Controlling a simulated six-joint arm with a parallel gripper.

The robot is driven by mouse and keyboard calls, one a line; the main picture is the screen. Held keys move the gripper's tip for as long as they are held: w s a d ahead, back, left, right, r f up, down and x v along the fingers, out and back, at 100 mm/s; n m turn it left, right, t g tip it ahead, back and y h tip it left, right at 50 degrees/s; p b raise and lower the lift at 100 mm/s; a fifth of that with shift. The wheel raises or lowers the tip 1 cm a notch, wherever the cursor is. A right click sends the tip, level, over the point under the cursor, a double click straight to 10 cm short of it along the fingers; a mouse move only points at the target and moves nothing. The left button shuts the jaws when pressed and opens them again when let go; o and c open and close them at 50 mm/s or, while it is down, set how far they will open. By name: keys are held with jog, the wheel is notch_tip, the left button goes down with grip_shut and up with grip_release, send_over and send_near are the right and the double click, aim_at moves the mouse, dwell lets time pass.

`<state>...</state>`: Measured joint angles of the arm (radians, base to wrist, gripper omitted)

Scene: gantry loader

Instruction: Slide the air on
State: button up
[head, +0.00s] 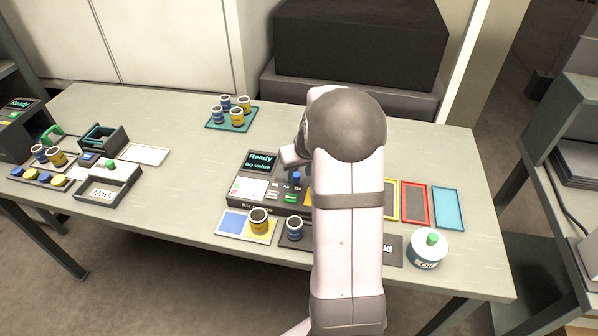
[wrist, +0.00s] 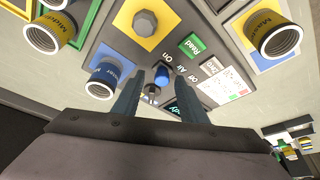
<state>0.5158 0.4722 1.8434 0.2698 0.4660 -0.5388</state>
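The grey air gauge unit (head: 238,197) stands mid-table, its screen (head: 260,161) reading "Ready no value". A blue knob (head: 296,177) rises from its panel. In the wrist view the blue knob (wrist: 152,94) shows beside the printed words "On", "Air" and "Off". I cannot tell which end of its travel it sits at. My gripper (wrist: 151,76) points down at the panel, its two dark fingers apart with the knob seen between them. Neither finger clearly touches the knob. In the head view my arm hides the fingers and part of the unit.
A green button (wrist: 191,46) and a yellow plate with a grey knob (wrist: 144,22) are close by. Coloured trays and a white tub (head: 427,250) are at the right.

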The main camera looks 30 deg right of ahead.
jog(key=b+v, duration=0.1)
jog(key=v, duration=0.6)
jog(key=shift+b, duration=0.35)
jog(key=shift+s+r, duration=0.1)
jog(key=shift+s, duration=0.05)
jog(key=s+a+f+n+g, duration=0.15)
jog(key=s+a+f, duration=0.25)
jog(key=s+a, duration=0.65)
jog(key=s+a+f+n+g, duration=0.1)
jog(key=s+a+f+g, duration=0.25)
jog(key=s+a, duration=0.7)
notch_tip(320, 180, down, 10)
jog(key=b, duration=0.9)
jog(key=shift+w+a+t+y+b, duration=0.25)
jog(key=shift+a+t+y+b, duration=0.05)
jog(key=shift+a+y+b, duration=0.1)
